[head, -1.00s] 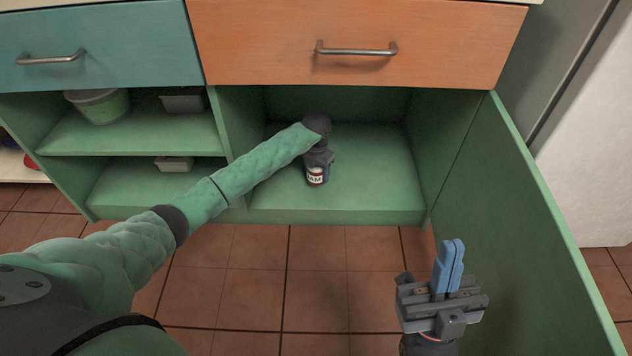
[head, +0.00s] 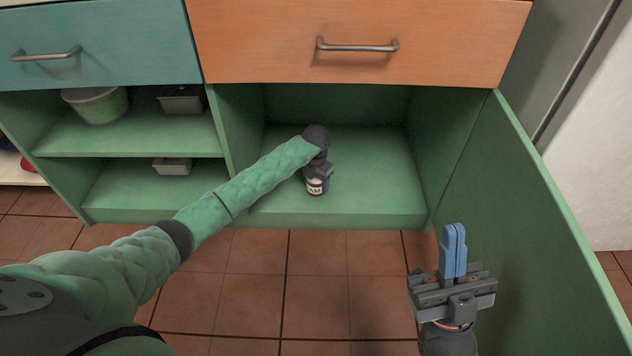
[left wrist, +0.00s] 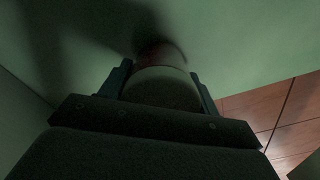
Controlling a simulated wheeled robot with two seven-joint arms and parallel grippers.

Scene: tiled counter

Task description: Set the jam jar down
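The jam jar (head: 315,187) is upright inside the open lower compartment, near its front edge, with a white label reading "AM" partly visible. My left gripper (head: 320,173) reaches in from the left and is around the jar. In the left wrist view the jar (left wrist: 162,88) sits between the two fingers of my left gripper (left wrist: 160,80), which appear closed against its sides. The jar's base is close to the green shelf (head: 380,180); whether it touches cannot be told. My right gripper (head: 454,236) is empty, its blue fingers together, in front of the cabinet at the right.
An open green door (head: 545,210) stands to the right, beside my right gripper. A divider (head: 240,140) bounds the compartment on the left. The left shelves hold a green tub (head: 97,106) and small containers (head: 182,100). The compartment's right side is clear.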

